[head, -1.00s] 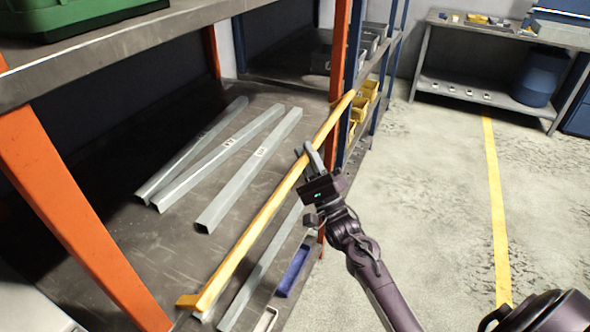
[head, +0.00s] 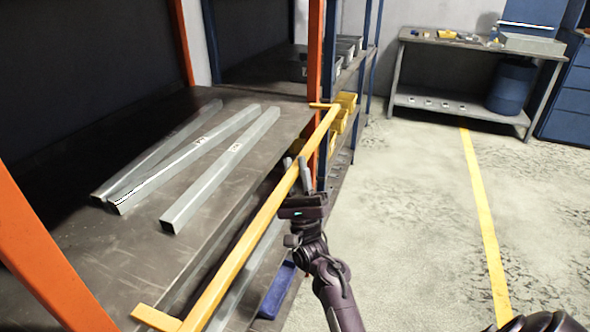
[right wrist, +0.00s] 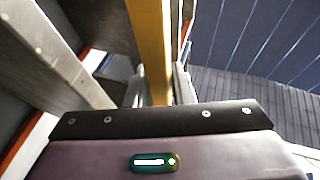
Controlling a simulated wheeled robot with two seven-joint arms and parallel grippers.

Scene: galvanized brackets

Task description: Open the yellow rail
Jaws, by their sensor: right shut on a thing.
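The yellow rail (head: 243,246) runs lengthwise along the front of the grey shelf in the head view. A short yellow arm shows at each of its ends, reaching left toward the shelf, and the bar stands out from the shelf edge. My right gripper (head: 296,168) is shut on the rail, in its far half, with one finger on each side. In the right wrist view the rail (right wrist: 149,45) passes between the two fingers (right wrist: 158,85). The part inside the jaws is partly hidden. My left gripper is not in view.
Several galvanized channels (head: 222,168) lie on the shelf behind the rail. Orange posts (head: 35,255) frame the shelf. A blue bin (head: 276,291) sits below the rail. Yellow bins (head: 345,101) are beyond the far post. The floor (head: 410,215) to the right is clear.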

